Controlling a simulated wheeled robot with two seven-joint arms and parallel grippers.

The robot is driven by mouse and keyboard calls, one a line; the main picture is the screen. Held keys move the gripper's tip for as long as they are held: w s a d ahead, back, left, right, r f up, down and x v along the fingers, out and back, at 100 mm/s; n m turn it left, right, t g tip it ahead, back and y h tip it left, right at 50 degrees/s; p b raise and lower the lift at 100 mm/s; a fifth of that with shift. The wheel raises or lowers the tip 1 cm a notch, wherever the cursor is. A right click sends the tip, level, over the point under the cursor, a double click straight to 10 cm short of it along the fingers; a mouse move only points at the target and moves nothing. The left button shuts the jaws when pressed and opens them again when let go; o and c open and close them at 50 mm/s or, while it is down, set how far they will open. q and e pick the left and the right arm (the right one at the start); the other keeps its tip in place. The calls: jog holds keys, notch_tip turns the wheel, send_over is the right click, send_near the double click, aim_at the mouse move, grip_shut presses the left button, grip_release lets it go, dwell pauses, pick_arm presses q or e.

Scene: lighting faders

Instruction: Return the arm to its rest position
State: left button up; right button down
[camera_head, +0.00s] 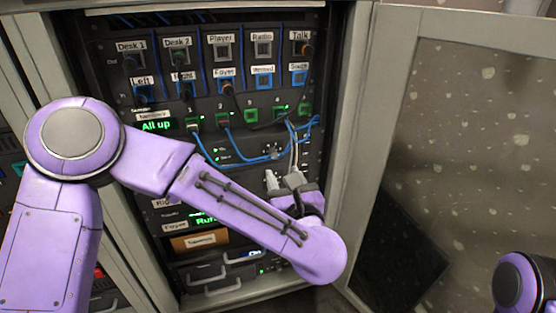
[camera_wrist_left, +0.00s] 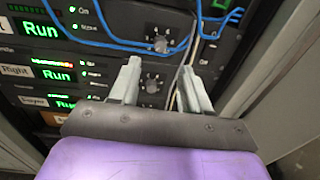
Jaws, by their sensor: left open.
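My left arm reaches across the front of the equipment rack (camera_head: 200,111). My left gripper (camera_head: 282,180) is in front of the rack's right side, below the row of green sockets. In the left wrist view my left gripper (camera_wrist_left: 161,72) has its two pale fingers apart, with nothing held between them. A dark knob (camera_wrist_left: 152,83) on the panel shows between the fingers; I cannot tell how far behind them it is. Only a purple part of my right arm shows at the lower right of the head view; its gripper is out of view.
Blue cables (camera_head: 236,155) hang across the panel, and pale cables (camera_head: 293,145) run down close to the left gripper. An open cabinet door (camera_head: 450,120) stands to the right. The left door frame (camera_head: 40,60) is close to my arm. Drawers with handles (camera_head: 207,275) are below.

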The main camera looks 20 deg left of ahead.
pick_arm(q)
jog(key=v, duration=0.3)
jog(key=shift+s+f, duration=0.1)
